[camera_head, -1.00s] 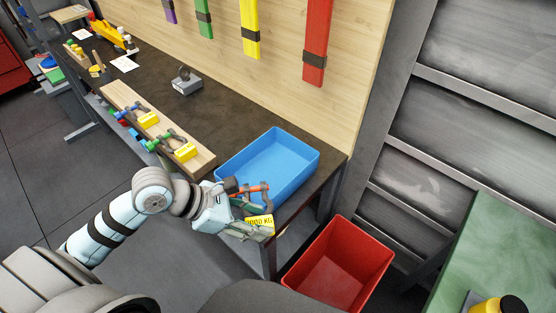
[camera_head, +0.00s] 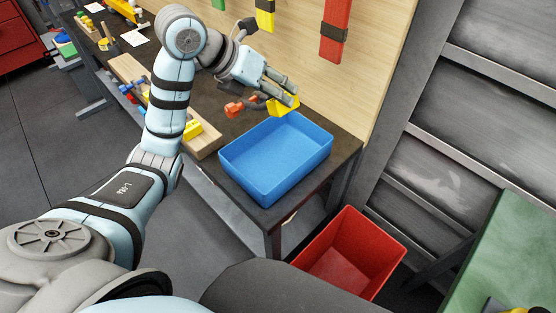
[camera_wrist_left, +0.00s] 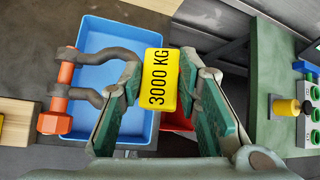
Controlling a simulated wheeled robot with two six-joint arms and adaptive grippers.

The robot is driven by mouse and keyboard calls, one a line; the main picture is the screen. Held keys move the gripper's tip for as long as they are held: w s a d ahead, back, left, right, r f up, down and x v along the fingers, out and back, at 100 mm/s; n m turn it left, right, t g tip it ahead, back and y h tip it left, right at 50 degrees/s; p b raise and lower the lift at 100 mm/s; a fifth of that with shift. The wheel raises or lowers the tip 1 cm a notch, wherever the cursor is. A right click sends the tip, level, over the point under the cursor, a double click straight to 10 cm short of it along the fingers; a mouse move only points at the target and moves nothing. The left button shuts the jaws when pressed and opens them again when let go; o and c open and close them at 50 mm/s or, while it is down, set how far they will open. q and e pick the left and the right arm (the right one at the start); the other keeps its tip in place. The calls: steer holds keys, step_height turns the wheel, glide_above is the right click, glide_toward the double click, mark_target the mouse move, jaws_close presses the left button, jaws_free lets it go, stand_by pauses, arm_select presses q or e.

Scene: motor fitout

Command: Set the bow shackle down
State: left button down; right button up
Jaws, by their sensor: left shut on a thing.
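My left gripper (camera_head: 284,91) is shut on the bow shackle, whose orange pin (camera_head: 240,107) points left in the head view. The shackle hangs in the air over the table, by the back left side of the blue bin (camera_head: 262,197). In the left wrist view, the fingers (camera_wrist_left: 165,95) close on the grey bow (camera_wrist_left: 122,62). The orange pin (camera_wrist_left: 64,88) lies to the left there, and the yellow 3000 KG tag (camera_wrist_left: 161,80) sits between the fingers. My right gripper is not in view.
A wooden board (camera_head: 207,143) with other shackles, partly hidden by my arm, lies left of the bin. A red bin (camera_head: 383,253) stands lower right. A red strap (camera_head: 337,25) hangs on the wooden wall. Dark tabletop (camera_head: 345,150) is clear right of the bin.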

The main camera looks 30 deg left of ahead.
arm_select(q)
step_height(320, 180, down, 18)
steer(key=b, duration=0.2)
steer(key=shift+s, duration=0.4)
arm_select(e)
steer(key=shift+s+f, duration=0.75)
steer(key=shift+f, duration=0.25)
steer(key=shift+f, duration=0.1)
arm_select(q)
steer(key=c, duration=1.5)
jaws_free()
steer(key=o, duration=0.3)
steer(key=shift+s+d, duration=0.1)
steer(key=shift+r, duration=0.1)
